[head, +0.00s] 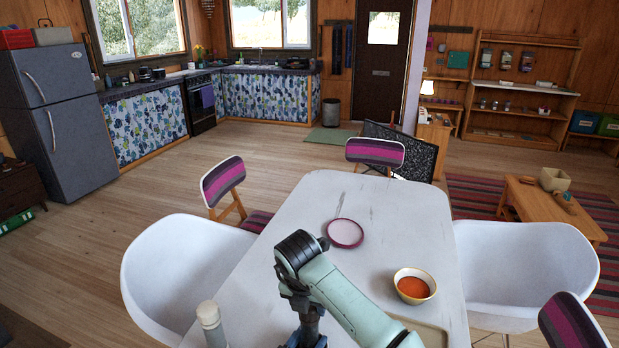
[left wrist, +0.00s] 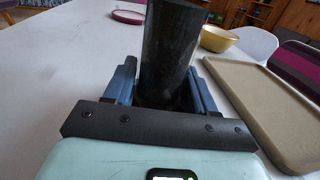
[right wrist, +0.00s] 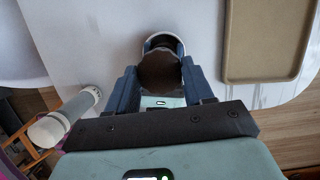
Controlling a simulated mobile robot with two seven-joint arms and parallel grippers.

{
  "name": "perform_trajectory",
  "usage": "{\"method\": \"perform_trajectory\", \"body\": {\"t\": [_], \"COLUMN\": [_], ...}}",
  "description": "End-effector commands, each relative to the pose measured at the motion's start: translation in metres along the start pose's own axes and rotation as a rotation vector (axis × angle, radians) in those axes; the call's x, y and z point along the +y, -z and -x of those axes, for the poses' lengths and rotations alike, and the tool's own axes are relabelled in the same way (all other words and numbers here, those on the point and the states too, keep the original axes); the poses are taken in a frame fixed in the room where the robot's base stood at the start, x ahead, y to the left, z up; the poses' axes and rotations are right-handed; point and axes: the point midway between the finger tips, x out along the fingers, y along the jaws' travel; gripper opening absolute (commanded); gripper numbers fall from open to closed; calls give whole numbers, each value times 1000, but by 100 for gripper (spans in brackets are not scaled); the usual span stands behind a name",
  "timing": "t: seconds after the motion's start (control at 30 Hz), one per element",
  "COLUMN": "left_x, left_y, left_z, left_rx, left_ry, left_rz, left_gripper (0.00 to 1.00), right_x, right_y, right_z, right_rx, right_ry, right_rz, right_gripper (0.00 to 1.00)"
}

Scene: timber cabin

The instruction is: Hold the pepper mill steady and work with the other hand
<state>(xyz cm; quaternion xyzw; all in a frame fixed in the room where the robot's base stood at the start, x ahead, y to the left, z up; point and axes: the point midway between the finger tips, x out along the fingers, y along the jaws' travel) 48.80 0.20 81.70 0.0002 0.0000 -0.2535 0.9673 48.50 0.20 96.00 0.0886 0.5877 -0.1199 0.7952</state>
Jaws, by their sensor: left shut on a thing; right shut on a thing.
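The pepper mill shows as a dark upright cylinder (left wrist: 172,50) in the left wrist view, between the blue fingers of my left gripper (left wrist: 165,88), which is shut on its body. In the right wrist view I look down on the mill's dark brown rounded top (right wrist: 160,72). My right gripper (right wrist: 160,80) is shut on this top part, above my left gripper. In the head view my right gripper (head: 306,332) points down over the table at the bottom edge. The mill and my left gripper are hidden or out of frame there.
On the white table (head: 340,195) are a pink-rimmed plate (head: 345,233), a bowl of orange-red contents (head: 413,287) and a beige tray (left wrist: 270,105). A pale bottle-like cylinder (head: 209,322) stands at the lower left. White chairs (head: 180,265) flank the table. The table's middle is mostly clear.

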Motion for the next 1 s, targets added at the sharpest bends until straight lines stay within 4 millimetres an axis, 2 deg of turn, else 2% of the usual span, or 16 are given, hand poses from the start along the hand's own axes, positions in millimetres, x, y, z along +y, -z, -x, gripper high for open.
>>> {"method": "perform_trajectory", "body": {"t": [0.3, 0.53, 0.87, 1.0], "left_x": [0, 0, 0, 0], "left_y": [0, 0, 0, 0], "left_z": [0, 0, 0, 0], "left_rx": [1, 1, 1, 1], "left_ry": [0, 0, 0, 0], "left_rz": [0, 0, 0, 0], "left_gripper": [14, 14, 14, 14], "right_x": [0, 2, 2, 4], "right_y": [0, 0, 0, 0], "right_z": [0, 0, 0, 0], "right_rx": [-1, -1, 0, 0], "right_ry": [11, 76, 85, 116], "right_rz": [-40, -251, -278, -382], "right_gripper": [30, 30, 30, 30]}}
